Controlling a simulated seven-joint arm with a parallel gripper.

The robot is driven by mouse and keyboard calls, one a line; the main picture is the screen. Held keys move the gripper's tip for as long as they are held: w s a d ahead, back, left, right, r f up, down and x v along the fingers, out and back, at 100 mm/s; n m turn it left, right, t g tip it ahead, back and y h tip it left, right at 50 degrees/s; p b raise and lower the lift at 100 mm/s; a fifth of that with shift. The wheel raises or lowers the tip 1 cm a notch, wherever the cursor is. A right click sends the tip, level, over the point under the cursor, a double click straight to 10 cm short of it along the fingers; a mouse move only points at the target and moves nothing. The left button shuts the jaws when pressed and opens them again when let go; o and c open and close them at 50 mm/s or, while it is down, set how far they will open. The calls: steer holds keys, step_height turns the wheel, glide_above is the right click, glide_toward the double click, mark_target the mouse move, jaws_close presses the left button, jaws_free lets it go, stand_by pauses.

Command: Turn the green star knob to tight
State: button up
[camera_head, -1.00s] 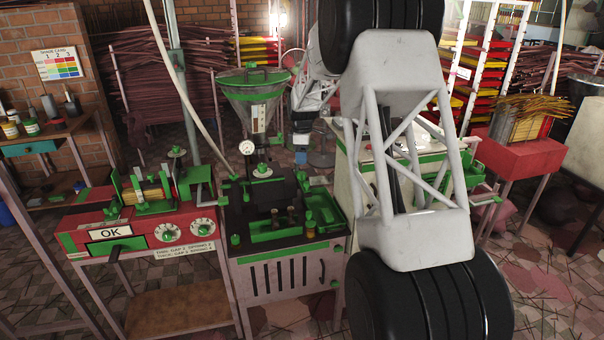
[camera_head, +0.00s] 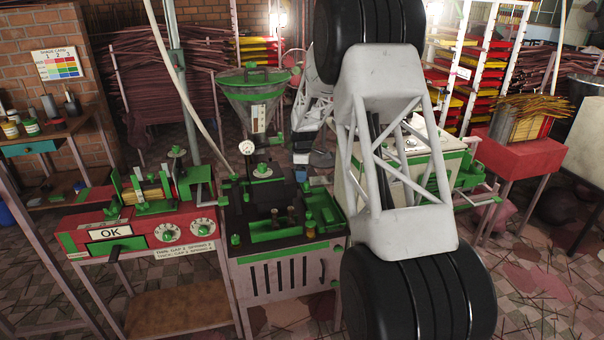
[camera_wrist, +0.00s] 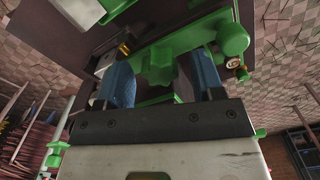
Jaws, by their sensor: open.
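A green star knob (camera_wrist: 158,62) with blunt lobes shows in the wrist view, in front of a green bar on a dark machine body. My gripper (camera_wrist: 163,72) is open, with one blue-tipped finger on each side of the knob. Gaps show between the knob and both fingers, so it is not held. How deep the fingers reach around it I cannot tell. In the head view my wrist is at the right side of the middle machine (camera_head: 285,215), partly behind my own arm. I cannot make out this knob there.
A round green fitting with a brass end (camera_wrist: 233,45) sits close to the right finger. A hopper (camera_head: 254,95) and gauge (camera_head: 246,147) rise from the middle machine. A red bench (camera_head: 135,220) with an OK sign stands left. A cream machine stands behind my arm.

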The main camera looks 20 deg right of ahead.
steer(key=shift+f, duration=0.1)
steer(key=c, duration=0.9)
steer(key=shift+m, duration=0.3)
steer(key=m, duration=1)
steer(key=shift+m, duration=0.3)
steer(key=m, duration=1.1)
steer(key=shift+m, duration=0.3)
